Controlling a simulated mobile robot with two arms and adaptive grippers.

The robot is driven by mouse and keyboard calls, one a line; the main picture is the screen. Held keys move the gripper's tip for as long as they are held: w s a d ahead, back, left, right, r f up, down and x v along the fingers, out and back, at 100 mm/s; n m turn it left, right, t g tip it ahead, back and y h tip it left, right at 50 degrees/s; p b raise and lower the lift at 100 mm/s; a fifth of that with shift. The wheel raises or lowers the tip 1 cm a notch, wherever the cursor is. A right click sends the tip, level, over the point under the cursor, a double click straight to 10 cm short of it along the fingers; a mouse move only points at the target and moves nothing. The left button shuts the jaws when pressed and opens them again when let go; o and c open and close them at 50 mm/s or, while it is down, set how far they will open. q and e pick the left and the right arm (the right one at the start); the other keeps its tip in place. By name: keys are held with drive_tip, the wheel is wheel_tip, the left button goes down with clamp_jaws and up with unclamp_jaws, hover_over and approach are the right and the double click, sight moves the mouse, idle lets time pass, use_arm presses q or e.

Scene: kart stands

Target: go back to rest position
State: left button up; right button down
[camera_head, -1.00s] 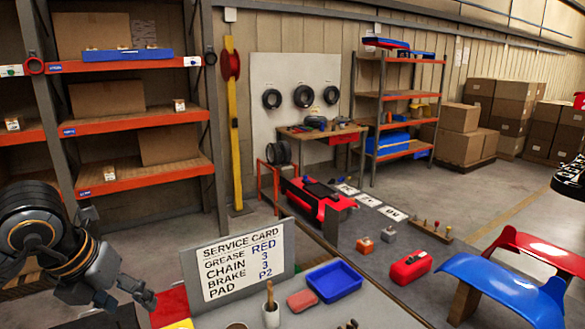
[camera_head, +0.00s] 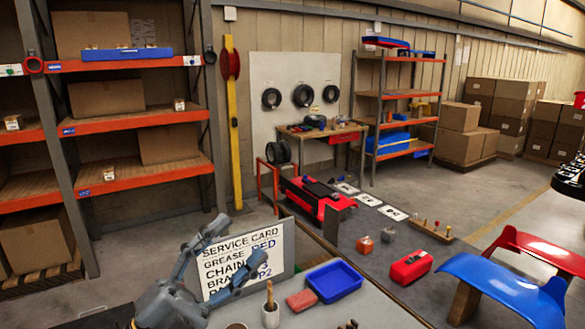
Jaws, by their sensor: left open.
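My left gripper (camera_head: 222,262) is open and empty at the lower left of the head view. Its fingers point up and to the right, in front of the service card (camera_head: 216,290), and hide part of the lettering. I cannot tell whether it touches the card. The grey table (camera_head: 330,312) spreads below and to the right of it.
On the table are a blue tray (camera_head: 335,281), a reddish block (camera_head: 300,300) and a cup (camera_head: 270,316) holding a wooden-handled tool. Blue (camera_head: 500,287) and red (camera_head: 535,246) kart panels stand at right. An orange shelf rack (camera_head: 140,116) stands behind at left.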

use_arm(q)
drive_tip(key=w+a+f+n+t+y, duration=0.55)
drive_tip(key=a+n+t+y, duration=0.2)
drive_tip(key=n+y, duration=0.55)
drive_tip(key=s+a+f+n+g+y, duration=0.1)
drive_tip(key=a+f+n+g+y, duration=0.3)
drive_tip(key=f, duration=0.5)
drive_tip(key=s+a+f+n+g+y, duration=0.1)
drive_tip(key=a+f+n+g+y, duration=0.25)
drive_tip(key=f, duration=0.55)
drive_tip(key=s+d+f+n+g, duration=0.2)
drive_tip(key=s+f+n+g, duration=0.2)
drive_tip(key=s+f+g, duration=1.2)
drive_tip(key=s+f+t+b, duration=0.25)
drive_tip(key=f+b, duration=0.25)
drive_tip(key=f, duration=1.4)
drive_tip(key=s+f+t+b, duration=0.2)
drive_tip(key=s+f+b, duration=0.3)
drive_tip(key=f, duration=1.4)
drive_tip(key=s+a+f+g+b, duration=0.1)
drive_tip(key=s+f+b, duration=0.4)
drive_tip(key=f, duration=1)
drive_tip(key=s+a+f+g+b, duration=0.1)
drive_tip(key=s+f+b, duration=0.5)
drive_tip(key=s+f, duration=0.5)
wheel_tip(320, 180, down, 4)
drive_tip(key=shift+s+a+m+b, duration=0.3)
drive_tip(key=shift+a+m, duration=0.05)
drive_tip(key=shift+m, duration=0.1)
